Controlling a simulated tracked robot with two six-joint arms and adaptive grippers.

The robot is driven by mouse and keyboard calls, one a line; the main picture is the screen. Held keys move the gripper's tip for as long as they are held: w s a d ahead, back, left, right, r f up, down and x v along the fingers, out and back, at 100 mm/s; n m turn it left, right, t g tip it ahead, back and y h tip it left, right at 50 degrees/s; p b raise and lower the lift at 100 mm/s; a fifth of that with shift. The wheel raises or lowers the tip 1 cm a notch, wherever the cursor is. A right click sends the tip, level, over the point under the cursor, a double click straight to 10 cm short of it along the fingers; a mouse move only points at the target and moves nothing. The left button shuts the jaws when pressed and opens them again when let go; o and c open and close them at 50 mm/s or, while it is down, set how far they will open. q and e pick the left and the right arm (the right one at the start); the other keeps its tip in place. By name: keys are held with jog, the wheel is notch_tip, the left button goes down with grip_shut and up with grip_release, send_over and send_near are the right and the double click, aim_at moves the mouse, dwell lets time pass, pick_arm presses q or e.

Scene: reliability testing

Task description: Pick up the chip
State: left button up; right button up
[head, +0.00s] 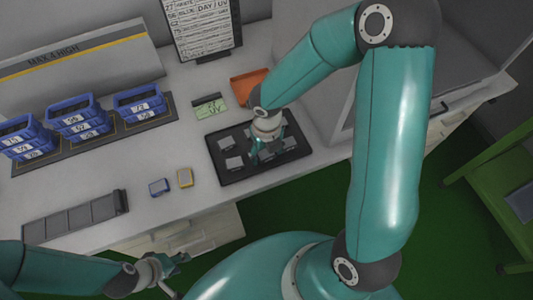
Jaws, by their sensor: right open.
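Several small grey square chips, one at the left front (234,163) and one behind it (226,143), sit on a black tray (238,177) on the bench. My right gripper (257,158) points down over the middle of the tray, open, among the chips. Its fingers and wrist partly hide the middle chips. I cannot tell whether it touches one. Another chip (290,143) lies to its right. My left gripper (172,271) is low at the bottom left, away from the tray, in front of the bench; its opening is unclear.
Blue stacked bins (77,119) stand at the left. An orange tray (246,84) and a small display (208,106) are behind the black tray. A blue block (159,187), a yellow one (185,178) and a grey sectioned strip (75,218) lie nearer. A grey box edge (345,120) stands right.

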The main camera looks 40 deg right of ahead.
jog(key=c, duration=0.7)
jog(key=shift+r, duration=0.1)
